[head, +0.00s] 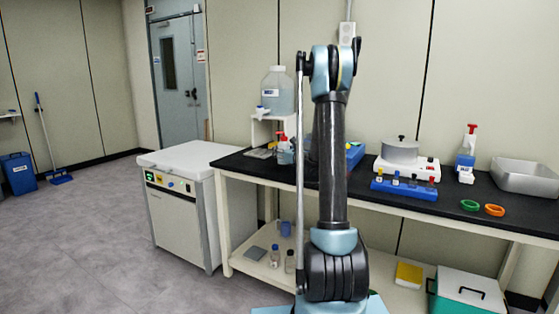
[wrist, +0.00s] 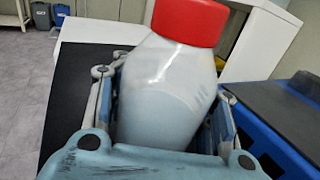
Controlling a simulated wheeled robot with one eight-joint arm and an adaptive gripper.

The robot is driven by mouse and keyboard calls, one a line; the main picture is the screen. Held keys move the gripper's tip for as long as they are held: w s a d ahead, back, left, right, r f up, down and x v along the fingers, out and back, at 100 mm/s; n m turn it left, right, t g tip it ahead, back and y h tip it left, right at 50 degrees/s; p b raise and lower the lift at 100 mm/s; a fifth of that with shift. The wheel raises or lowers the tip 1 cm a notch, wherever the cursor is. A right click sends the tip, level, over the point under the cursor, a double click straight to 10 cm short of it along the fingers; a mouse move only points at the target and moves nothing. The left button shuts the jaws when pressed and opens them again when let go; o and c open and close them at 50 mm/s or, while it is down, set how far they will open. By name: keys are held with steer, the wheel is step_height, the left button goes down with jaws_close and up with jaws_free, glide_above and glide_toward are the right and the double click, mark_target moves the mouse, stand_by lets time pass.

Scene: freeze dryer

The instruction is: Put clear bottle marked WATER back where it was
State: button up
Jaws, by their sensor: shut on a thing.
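The clear bottle (wrist: 160,95) with a red cap stands between the fingers of my gripper (wrist: 168,115) in the wrist view. My gripper is shut on its body from both sides. No label shows on the side facing me. In the head view the gripper (head: 286,157) is small and partly behind my arm, over the left part of the black bench top (head: 240,164). The bottle's red top (head: 282,138) shows just above it. The bottle's base is hidden, so I cannot tell whether it touches the bench.
A white stand (head: 262,131) carries a large jug (head: 278,92) behind the gripper. A blue container (wrist: 268,125) lies close on the right in the wrist view. A white-topped cabinet (head: 180,156) stands left of the bench. A hotplate (head: 408,167), blue rack (head: 404,188) and red-topped spray bottle (head: 466,158) stand farther right.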

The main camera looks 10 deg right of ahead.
steer(key=shift+f, duration=1.65)
steer(key=o, duration=1.5)
steer(key=shift+f, duration=0.1)
steer(key=shift+s, duration=0.1)
steer(key=shift+v, duration=3.75)
